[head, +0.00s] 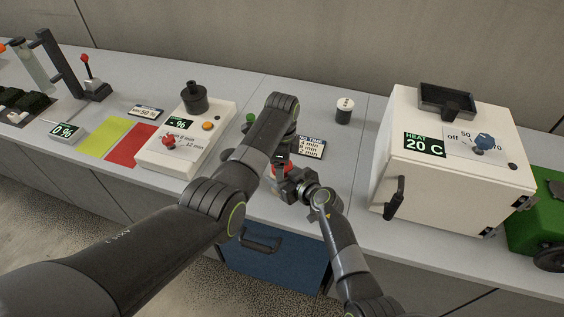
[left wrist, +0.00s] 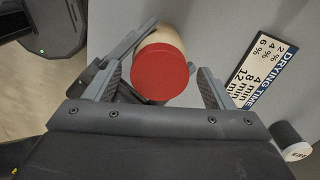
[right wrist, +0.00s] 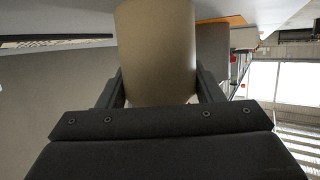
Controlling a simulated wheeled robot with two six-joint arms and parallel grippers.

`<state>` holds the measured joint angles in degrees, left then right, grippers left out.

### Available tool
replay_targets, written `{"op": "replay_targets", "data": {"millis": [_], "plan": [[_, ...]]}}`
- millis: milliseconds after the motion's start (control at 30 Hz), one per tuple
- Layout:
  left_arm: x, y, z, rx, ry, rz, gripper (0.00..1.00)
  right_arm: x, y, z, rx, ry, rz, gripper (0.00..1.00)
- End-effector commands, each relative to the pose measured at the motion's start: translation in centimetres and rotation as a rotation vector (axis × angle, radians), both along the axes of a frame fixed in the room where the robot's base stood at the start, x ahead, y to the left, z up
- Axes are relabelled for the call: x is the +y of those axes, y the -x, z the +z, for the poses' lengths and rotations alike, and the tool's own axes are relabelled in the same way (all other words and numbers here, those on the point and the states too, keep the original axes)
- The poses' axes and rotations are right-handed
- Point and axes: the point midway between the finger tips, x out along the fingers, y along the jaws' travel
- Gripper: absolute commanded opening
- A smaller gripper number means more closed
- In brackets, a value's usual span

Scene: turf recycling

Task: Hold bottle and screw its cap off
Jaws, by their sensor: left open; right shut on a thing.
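The bottle's beige body (right wrist: 155,50) fills the middle of the right wrist view, between the fingers of my right gripper (right wrist: 159,88), which is shut on it. Its round red cap (left wrist: 163,75) faces the left wrist camera, with part of the beige body (left wrist: 163,38) behind it. My left gripper (left wrist: 159,84) is open, its fingers apart on either side of the cap; I cannot tell whether they touch it. In the head view a bit of red cap (head: 281,168) shows between my left gripper (head: 282,160) and right gripper (head: 291,184); the arms hide most of the bottle.
A drying time sign (head: 311,147) and a dark cup-like object with a white top (head: 345,108) lie just beyond the grippers. A white control box (head: 185,140) stands left, a white heater (head: 455,150) right. A blue drawer front (head: 275,265) is below the counter edge.

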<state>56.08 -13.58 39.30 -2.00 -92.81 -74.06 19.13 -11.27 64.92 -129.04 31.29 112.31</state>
Motion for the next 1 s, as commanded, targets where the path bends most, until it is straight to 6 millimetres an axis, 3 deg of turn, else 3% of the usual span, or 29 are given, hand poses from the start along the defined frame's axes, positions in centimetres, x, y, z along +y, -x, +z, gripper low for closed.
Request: {"op": "replay_targets", "data": {"millis": [333, 567, 1000], "plan": [[0.0, 0.0, 3.8, -0.001, 0.001, 0.0, 0.77, 0.0, 0.0, 0.0, 0.001, 0.001, 0.0, 0.0], [0.0, 0.0, 4.7, 0.001, 0.0, -0.022, 0.75, 0.0, 0.0, 0.0, 0.001, 0.001, 0.0, 0.0], [0.0, -0.1, 7.4, -0.002, 0.0, -0.482, 0.75, 0.0, 0.0, 0.0, 0.001, 0.001, 0.0, 0.0]]}}
